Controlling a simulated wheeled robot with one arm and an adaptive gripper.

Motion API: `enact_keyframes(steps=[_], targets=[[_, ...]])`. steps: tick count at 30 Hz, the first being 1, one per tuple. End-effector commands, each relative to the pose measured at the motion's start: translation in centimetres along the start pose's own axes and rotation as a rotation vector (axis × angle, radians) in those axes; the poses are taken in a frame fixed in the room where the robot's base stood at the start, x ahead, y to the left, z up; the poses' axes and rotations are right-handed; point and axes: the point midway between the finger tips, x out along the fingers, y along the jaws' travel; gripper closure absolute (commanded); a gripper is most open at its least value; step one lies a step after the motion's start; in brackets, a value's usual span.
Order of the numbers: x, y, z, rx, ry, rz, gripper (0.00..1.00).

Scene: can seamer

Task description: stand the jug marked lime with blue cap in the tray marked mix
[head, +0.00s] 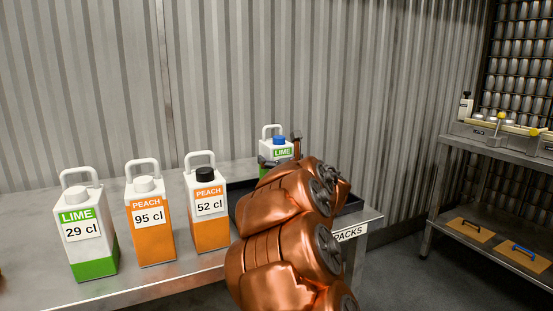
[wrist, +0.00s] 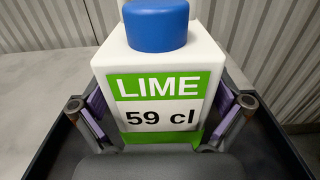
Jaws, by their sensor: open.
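The white jug marked LIME, 59 cl, with a blue cap stands upright in a dark tray in the wrist view (wrist: 160,52). In the head view the jug (head: 278,142) is at the back of the table, partly hidden by my arm. My gripper (wrist: 160,128) is open, with one finger on each side of the jug's lower label. I cannot tell whether the fingers touch it. The dark tray (wrist: 38,140) also shows beside my arm in the head view (head: 350,206). No label reading mix is legible.
A white-capped LIME 29 cl jug (head: 88,231), a PEACH 95 cl jug (head: 150,218) and a black-capped PEACH 52 cl jug (head: 209,218) stand left on the table. Another bench (head: 490,145) stands right, across a floor gap.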

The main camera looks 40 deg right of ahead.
Motion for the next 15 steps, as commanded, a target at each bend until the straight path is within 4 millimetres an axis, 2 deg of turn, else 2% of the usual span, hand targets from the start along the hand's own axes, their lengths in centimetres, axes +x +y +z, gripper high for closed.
enact_keyframes(steps=[8,15], targets=[[-0.1,0.0,0.5,-0.001,0.001,-0.001,0.0],[-3.1,-0.1,0.3,-0.002,0.001,-0.004,0.0]])
